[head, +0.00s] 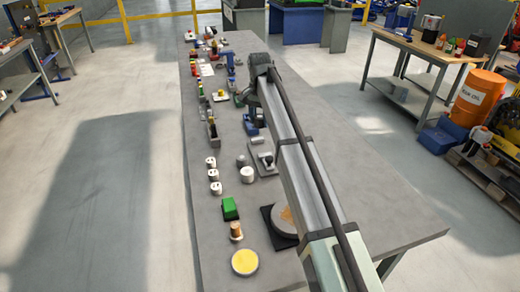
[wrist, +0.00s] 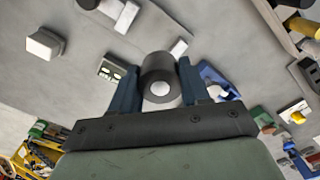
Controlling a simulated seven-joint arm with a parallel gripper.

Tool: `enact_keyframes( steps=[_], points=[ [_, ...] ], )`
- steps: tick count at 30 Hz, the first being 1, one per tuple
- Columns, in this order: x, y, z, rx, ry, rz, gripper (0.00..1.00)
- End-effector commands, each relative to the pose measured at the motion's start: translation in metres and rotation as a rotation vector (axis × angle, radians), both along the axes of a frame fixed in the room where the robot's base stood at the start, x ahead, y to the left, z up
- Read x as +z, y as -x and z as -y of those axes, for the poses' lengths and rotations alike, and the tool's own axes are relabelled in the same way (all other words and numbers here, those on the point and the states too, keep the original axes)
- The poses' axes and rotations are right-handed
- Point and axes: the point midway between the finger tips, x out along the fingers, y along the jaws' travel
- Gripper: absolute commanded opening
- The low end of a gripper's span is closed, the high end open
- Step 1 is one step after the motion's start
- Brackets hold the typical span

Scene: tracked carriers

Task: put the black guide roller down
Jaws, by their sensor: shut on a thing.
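The black guide roller (wrist: 157,68), a dark cylinder with a pale round end, sits between the two blue fingers of my gripper (wrist: 158,82) in the wrist view. The fingers are shut on its sides. The grey table lies behind the roller, and I cannot tell whether the roller touches it. In the head view my gripper (head: 246,97) is over the middle of the long grey table (head: 325,160). My arm covers part of that area, and I cannot make out the roller there.
Several white spools (head: 213,175), a green block (head: 230,208) and a yellow disc (head: 245,262) stand on the near table. A grey plate with a dark peg (head: 264,160) lies near my arm. Small parts crowd the far left side. The table's right side looks bare.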

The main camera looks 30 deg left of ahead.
Motion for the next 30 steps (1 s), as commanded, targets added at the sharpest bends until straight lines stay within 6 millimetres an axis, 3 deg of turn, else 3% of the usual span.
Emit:
enact_keyframes(
  steps=[9, 19, 23, 30],
  points=[
    [0.000, 0.000, 0.000, 0.394, 0.002, -0.002, 0.07],
    [-0.003, 0.001, 0.001, 0.564, 0.002, -0.003, 0.07],
    [-0.016, 0.001, 0.001, 0.570, 0.002, -0.003, 0.07],
    [-0.054, 0.001, 0.001, 0.568, 0.002, -0.003, 0.07]
  ],
)
